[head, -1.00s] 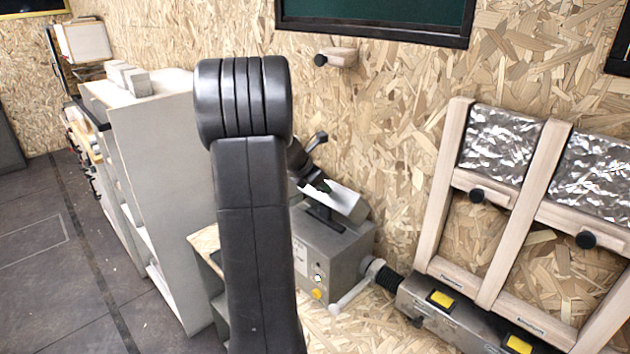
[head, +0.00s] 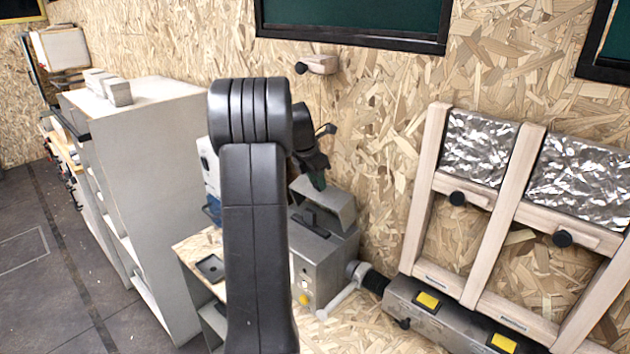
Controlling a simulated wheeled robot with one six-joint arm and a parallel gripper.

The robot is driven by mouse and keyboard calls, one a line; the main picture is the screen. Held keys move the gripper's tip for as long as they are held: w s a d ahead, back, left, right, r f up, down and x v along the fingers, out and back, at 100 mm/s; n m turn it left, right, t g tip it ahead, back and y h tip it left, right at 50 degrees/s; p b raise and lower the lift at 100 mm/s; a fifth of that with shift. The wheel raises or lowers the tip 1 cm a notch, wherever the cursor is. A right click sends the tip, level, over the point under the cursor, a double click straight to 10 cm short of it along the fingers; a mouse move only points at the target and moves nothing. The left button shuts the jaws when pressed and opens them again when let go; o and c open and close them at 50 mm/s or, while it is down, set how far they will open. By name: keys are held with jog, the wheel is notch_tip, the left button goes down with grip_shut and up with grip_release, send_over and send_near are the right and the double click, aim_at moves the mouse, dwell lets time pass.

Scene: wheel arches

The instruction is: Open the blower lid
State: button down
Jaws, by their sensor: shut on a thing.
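The blower (head: 325,262) is a grey metal box on the wooden worktop, right of my arm. Its grey lid (head: 328,206) stands tilted up at the back near the wall, and a dark opening or fitting shows on the box top beneath it. My gripper (head: 316,180) is at the lid's upper left edge and is shut on it. My own dark arm hides the left part of the blower and much of the wrist. The fingertips are small and partly hidden.
A white shelf unit (head: 150,190) stands left of my arm. A pipe with a light lever (head: 338,300) joins the blower to a grey unit (head: 440,322) below wooden frames on the right. The chipboard wall is close behind. Open floor (head: 60,300) lies at the left.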

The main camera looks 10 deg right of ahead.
jog(key=c, duration=1.1)
grip_release()
jog(key=b+v, duration=0.2)
jog(key=v, duration=1.1)
jog(key=shift+s+r, duration=0.1)
jog(key=shift+r, duration=0.3)
jog(key=p+x, duration=0.2)
jog(key=x, duration=1.1)
jog(key=shift+f, duration=0.45)
jog(key=shift+a, duration=0.1)
